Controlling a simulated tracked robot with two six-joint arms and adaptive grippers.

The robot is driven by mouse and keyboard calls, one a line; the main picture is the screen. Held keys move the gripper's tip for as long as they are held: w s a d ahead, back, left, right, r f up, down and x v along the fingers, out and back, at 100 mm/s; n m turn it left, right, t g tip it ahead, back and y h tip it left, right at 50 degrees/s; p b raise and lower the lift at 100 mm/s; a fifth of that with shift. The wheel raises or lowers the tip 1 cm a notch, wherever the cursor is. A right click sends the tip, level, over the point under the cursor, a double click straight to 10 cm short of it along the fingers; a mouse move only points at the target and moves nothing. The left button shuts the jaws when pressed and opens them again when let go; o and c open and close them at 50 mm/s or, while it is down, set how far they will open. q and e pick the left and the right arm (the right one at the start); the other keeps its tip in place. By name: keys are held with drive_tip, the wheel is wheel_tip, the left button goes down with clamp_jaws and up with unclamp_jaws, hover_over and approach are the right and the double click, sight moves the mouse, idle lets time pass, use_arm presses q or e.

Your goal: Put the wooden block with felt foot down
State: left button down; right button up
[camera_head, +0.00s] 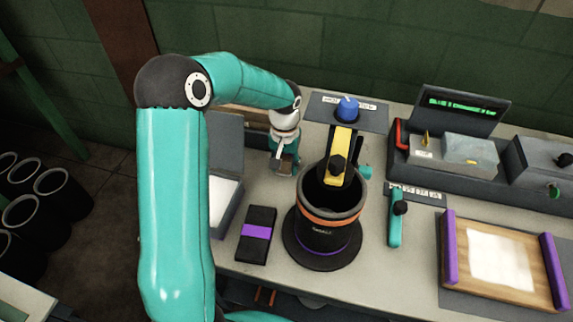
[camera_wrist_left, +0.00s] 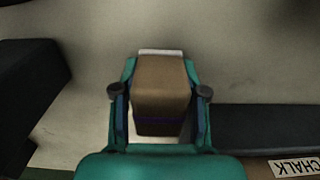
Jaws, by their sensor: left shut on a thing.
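The wooden block (camera_wrist_left: 160,85) is brown with a dark band near its lower end in the left wrist view. A pale strip (camera_wrist_left: 160,52) shows at its upper edge; I cannot tell if this is the felt. My left gripper (camera_wrist_left: 159,100) is shut on the block, one finger on each side. In the head view my left gripper (camera_head: 284,160) is over the back of the worktop, left of the black cylinder, and the block is mostly hidden. I cannot tell whether the block touches the surface. My right gripper is not in view.
A black cylinder with an orange band (camera_head: 328,222) stands right of my gripper, with a yellow tool (camera_head: 341,150) upright at it. A black case with a purple band (camera_head: 257,236) lies in front. An open grey box (camera_head: 226,190) is left.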

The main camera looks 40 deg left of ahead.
sight(285, 155)
use_arm(q)
drive_tip(key=shift+s+d+f+b, duration=0.1)
drive_tip(key=shift+f+b, duration=0.3)
drive_tip(key=shift+b, duration=0.05)
drive_tip(key=c, duration=0.8)
unclamp_jaws()
drive_tip(key=shift+c, duration=0.2)
drive_tip(key=shift+o, duration=1.1)
drive_tip(key=shift+r+p, duration=0.45)
drive_tip(key=shift+p, duration=0.1)
wheel_tip(285, 155, up, 10)
drive_tip(key=shift+r, duration=0.95)
